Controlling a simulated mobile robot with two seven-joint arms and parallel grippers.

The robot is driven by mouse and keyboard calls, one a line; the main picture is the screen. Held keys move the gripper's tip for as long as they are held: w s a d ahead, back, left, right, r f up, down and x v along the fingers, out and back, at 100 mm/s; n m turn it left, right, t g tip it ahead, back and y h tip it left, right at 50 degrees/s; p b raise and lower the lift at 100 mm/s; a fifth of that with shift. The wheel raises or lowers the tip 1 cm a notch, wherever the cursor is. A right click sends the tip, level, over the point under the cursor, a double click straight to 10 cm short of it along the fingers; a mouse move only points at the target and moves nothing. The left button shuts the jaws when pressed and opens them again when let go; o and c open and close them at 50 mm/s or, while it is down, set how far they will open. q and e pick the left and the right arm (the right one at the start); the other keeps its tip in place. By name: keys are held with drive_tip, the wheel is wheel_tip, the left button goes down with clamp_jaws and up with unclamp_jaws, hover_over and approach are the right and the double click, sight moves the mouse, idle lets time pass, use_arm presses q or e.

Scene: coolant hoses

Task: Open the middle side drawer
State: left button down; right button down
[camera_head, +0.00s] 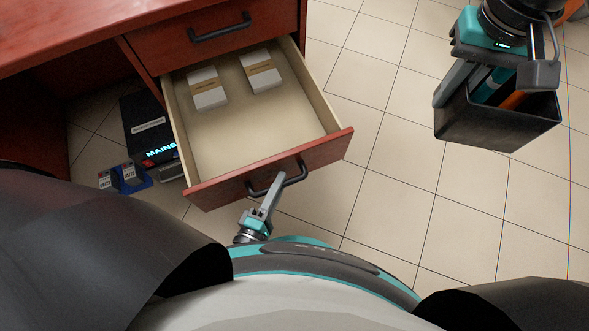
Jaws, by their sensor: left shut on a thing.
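The side drawer (265,168) below the top drawer is pulled well out of the red-brown desk. Its pale inside shows, and it holds two small white boxes with tan bands, one on the left (207,88) and one on the right (261,71). Its dark bar handle (291,181) is on the red-brown front. My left gripper (275,188) is shut on this handle. My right gripper (497,75) is at the upper right, far from the drawer, at a dark open-topped container (490,122). Its fingertips are partly hidden, so I cannot tell its grip.
The top drawer (160,42) is shut and has its own dark handle (219,28). A black box marked MAINS (150,127) and a small blue holder (130,179) are left of the open drawer. Tiled floor (385,190) to the right is clear.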

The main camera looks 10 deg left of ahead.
use_arm(q)
drive_tip(key=shift+s+d, duration=0.35)
drive_tip(key=shift+s, duration=0.3)
use_arm(e)
drive_tip(key=shift+s+d+r, duration=0.1)
drive_tip(key=shift+s, duration=0.05)
use_arm(q)
drive_tip(key=c, duration=0.8)
unclamp_jaws()
use_arm(e)
drive_tip(key=shift+s, duration=0.15)
